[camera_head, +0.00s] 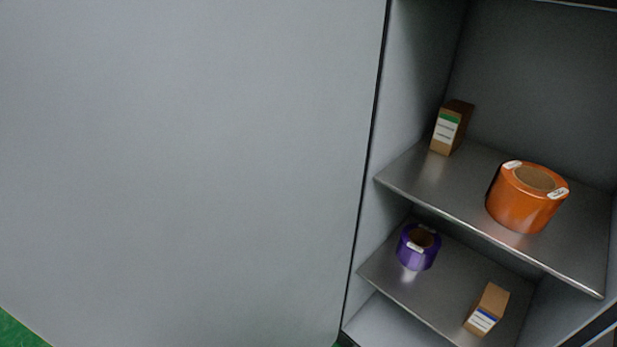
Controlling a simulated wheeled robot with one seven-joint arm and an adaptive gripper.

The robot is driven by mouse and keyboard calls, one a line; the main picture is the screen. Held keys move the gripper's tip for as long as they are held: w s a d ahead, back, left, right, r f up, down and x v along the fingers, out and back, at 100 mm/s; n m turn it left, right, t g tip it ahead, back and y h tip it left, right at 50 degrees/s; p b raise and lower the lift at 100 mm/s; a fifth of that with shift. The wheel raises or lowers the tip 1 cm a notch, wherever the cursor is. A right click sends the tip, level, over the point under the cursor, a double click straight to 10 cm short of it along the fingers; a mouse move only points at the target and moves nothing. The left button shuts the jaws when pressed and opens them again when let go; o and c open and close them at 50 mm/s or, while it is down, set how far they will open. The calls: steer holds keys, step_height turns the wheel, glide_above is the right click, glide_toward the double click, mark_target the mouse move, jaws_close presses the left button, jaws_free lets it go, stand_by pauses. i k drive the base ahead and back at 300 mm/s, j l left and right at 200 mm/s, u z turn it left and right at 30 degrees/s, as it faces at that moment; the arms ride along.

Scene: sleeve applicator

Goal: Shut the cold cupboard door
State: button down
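The cold cupboard (490,60) stands open on the right side of the head view, with its inside and shelves showing. A large flat grey panel (190,160) fills the left of the view and meets the cupboard's opening along a dark vertical line. It looks like the door swung wide open, but I cannot tell for certain that it is not the cupboard's side. No handle shows on it. My gripper is not in view.
The upper shelf (420,180) holds a brown box (452,128) and an orange roll (526,198). The lower shelf (400,284) holds a purple roll (418,247) and another brown box (487,310). Green floor (18,336) shows at bottom left.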

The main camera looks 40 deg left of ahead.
mark_target(174, 172)
steer(key=k+l+u, duration=0.1)
steer(key=u, duration=1.35)
steer(key=k+j+u, duration=0.15)
steer(key=k, duration=0.25)
steer(key=k+j+u, duration=0.1)
steer(key=k, duration=0.3)
